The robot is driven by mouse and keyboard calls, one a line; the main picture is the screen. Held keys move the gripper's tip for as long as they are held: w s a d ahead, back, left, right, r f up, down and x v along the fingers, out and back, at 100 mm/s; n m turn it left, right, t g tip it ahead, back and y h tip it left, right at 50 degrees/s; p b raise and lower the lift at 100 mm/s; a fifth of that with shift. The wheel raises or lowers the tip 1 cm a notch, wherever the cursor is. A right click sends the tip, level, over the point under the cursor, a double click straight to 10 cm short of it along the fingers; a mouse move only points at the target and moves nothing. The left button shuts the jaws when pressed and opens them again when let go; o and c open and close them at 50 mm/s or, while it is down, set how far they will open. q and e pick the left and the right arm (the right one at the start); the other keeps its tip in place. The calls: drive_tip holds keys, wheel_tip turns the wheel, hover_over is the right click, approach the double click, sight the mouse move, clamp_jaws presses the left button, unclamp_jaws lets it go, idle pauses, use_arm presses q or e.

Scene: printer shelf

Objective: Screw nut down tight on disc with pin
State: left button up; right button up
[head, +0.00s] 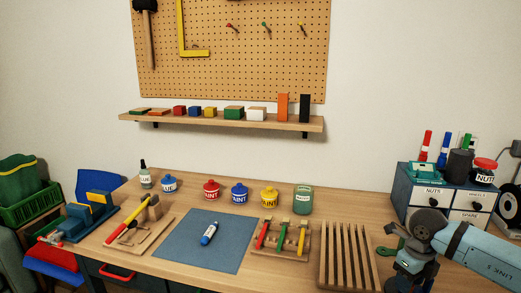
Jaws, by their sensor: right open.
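My right gripper (401,282) is at the lower right, beside the slatted wooden rack, and is open; its fingertips are near the bottom edge of the picture. A small green piece (392,248) shows just left of my right wrist, partly hidden by it; I cannot tell what it is. I cannot make out a nut or a disc with a pin. A jar with a red lid, labelled NUTS (483,173), stands on the drawer cabinet at the right. My left gripper is not in view.
A blue mat (180,245) with a blue tube (209,233) lies mid-table. Several paint pots (212,191) stand behind it. A wooden holder (262,259) with coloured tools and the slatted rack (325,265) are to its right. The drawer cabinet (405,195) stands at the back right.

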drive_tip(key=n+b, duration=0.2)
drive_tip(key=n, duration=0.4)
drive_tip(key=shift+f, duration=0.2)
drive_tip(key=n+b, duration=0.2)
drive_tip(key=n, duration=0.4)
drive_tip(key=shift+n, duration=0.3)
drive_tip(key=n+b, duration=0.1)
drive_tip(key=n, duration=0.2)
drive_tip(key=shift+r+n, duration=0.15)
drive_tip(key=shift+n, duration=0.15)
drive_tip(key=c, duration=0.5)
